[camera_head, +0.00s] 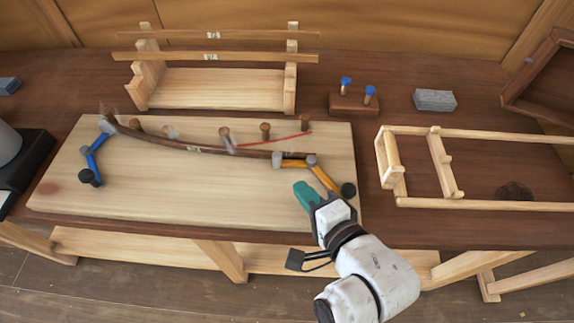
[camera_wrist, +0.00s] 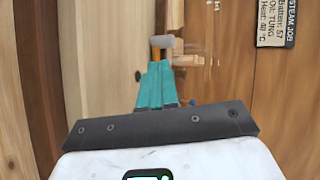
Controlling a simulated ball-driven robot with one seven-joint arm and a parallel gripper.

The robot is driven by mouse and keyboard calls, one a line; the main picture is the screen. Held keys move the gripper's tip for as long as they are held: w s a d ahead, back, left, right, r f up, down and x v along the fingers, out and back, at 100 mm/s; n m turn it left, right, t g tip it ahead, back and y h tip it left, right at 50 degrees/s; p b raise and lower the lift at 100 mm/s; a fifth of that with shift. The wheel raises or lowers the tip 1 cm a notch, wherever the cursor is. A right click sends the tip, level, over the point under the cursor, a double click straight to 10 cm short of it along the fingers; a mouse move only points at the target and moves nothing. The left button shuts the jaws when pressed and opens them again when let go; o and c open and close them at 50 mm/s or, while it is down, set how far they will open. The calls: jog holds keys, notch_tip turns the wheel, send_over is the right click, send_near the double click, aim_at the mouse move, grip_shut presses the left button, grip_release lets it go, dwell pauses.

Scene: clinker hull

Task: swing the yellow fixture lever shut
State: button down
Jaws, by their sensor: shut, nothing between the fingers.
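The yellow fixture lever (camera_head: 325,178) is at the right end of the pale board (camera_head: 200,195). It runs from a grey joint to a black knob (camera_head: 348,190), and a short yellow link joins that joint to a grey pad (camera_head: 277,160) beside the dark curved strip (camera_head: 190,147). My gripper (camera_head: 301,187), with teal fingers, is shut and empty, just left of and below the lever. In the wrist view, the shut fingertips (camera_wrist: 158,66) point at a grey round part (camera_wrist: 167,42) and a sliver of the yellow lever (camera_wrist: 155,54). Contact cannot be told.
A blue lever (camera_head: 93,155) sits at the board's left end. Several wooden pegs (camera_head: 265,130) stand along the strip, with a thin red line (camera_head: 285,139) near them. A wooden rack (camera_head: 215,90) stands behind, a ladder-like frame (camera_head: 440,165) right. The board's front is clear.

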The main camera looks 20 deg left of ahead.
aim_at(278, 160)
jog(key=x, duration=0.4)
jog(key=r+x, duration=0.1)
jog(key=x, duration=0.2)
jog(key=shift+w+a+p, duration=0.1)
jog(key=shift+a+p, duration=0.05)
jog(key=shift+p, duration=0.15)
jog(key=shift+w+a+r+p, duration=0.2)
jog(key=shift+w+a+p, duration=0.35)
jog(key=shift+p, duration=0.35)
jog(key=shift+a+f, duration=0.15)
jog(key=shift+f, duration=0.05)
jog(key=shift+s, duration=0.1)
